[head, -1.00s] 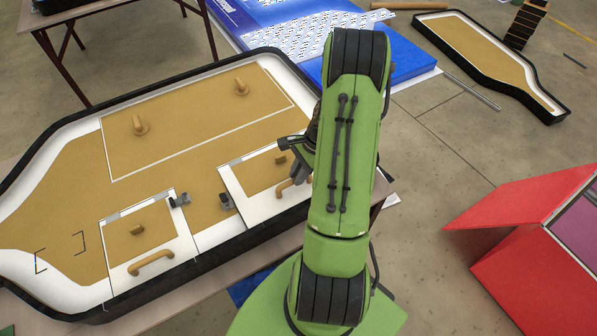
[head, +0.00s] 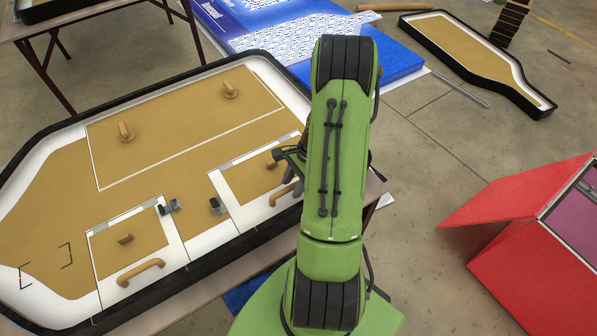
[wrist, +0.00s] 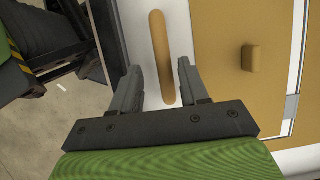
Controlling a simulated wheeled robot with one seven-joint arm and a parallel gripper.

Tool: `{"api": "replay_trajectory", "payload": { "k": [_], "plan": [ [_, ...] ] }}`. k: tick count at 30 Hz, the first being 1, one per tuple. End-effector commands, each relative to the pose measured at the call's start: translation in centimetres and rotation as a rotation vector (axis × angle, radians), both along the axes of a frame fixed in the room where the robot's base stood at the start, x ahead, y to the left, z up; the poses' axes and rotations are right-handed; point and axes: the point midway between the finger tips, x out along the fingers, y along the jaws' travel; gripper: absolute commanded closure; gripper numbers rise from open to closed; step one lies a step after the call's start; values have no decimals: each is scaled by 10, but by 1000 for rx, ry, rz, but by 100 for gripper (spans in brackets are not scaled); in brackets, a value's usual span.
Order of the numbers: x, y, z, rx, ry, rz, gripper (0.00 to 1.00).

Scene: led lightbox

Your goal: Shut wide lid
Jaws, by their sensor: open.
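The bottle-shaped black-rimmed lightbox (head: 40,165) lies on a table at left. Its largest tan panel, with a white outline (head: 185,120) and two wooden knobs, looks flat. Two smaller white-edged panels, left (head: 170,250) and right (head: 240,210), each with a wooden handle, lie along the near side and look about level. I cannot tell which one is the wide lid. My gripper (head: 292,168), partly hidden by my green arm, is over the right small panel. In the wrist view my gripper (wrist: 160,72) is open, its fingers either side of the right panel's handle (wrist: 158,35), not gripping it.
Two small dark latches (head: 215,206) sit between the small panels. A blue board (head: 395,62) with printed sheets lies on the floor behind. Another bottle-shaped box (head: 475,60) is at back right. A red box (head: 520,270) stands at right. Open floor (head: 430,150) lies between.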

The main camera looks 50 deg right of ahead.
Motion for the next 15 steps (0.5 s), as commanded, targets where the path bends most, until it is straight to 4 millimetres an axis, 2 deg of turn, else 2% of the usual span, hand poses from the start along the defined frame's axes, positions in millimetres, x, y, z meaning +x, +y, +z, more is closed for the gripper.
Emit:
{"api": "replay_trajectory", "payload": {
  "k": [9,15],
  "plan": [
    [-12,-32,81,-6,-4,-3,56],
    [-20,-49,125,-3,1,-5,56]
  ]
}}
